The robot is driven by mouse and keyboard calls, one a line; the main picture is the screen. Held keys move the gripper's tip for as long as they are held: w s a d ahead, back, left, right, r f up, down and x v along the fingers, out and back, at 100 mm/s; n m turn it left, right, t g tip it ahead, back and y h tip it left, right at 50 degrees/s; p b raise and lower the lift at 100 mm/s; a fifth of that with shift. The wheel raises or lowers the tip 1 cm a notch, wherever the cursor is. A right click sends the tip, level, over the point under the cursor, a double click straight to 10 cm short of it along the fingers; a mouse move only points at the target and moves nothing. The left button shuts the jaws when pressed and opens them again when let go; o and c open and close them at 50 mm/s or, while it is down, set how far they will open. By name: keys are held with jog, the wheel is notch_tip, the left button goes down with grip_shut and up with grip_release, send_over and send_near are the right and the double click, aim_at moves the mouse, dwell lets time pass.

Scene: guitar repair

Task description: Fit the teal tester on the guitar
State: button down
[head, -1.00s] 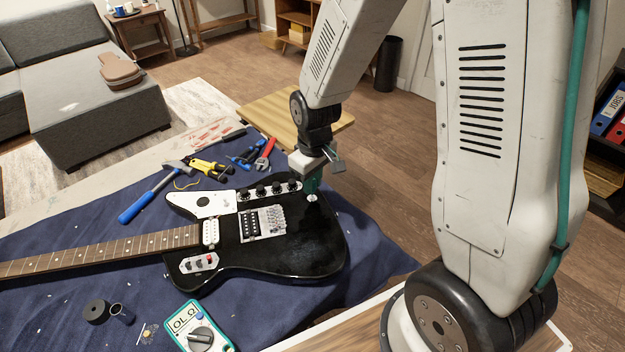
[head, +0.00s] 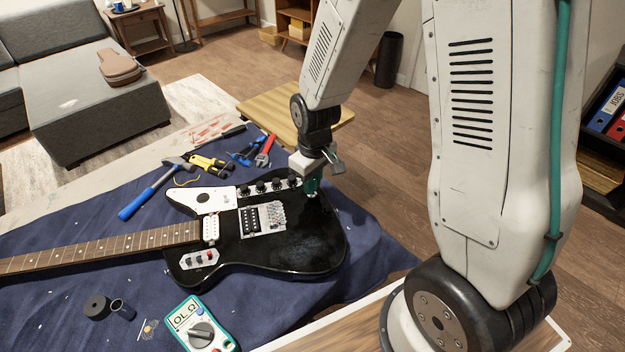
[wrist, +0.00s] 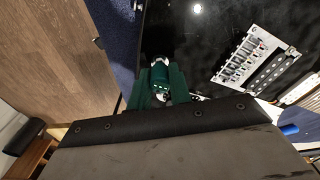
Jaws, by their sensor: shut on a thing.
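The black electric guitar (head: 300,245) lies flat on a blue cloth, its neck pointing left; its body and bridge also show in the wrist view (wrist: 205,30). My gripper (head: 312,188) is over the right end of the guitar body, pointing down, near the row of black knobs.
A teal-edged multimeter (head: 200,325) and a black roll (head: 97,307) lie in front of the guitar. A blue hammer (head: 147,195), yellow-handled pliers (head: 210,165) and other tools lie behind it. A wooden board (head: 275,110) is beyond the table.

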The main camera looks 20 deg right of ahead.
jog(key=c, duration=0.7)
grip_release()
jog(key=shift+r, duration=0.1)
jog(key=shift+r, duration=3.45)
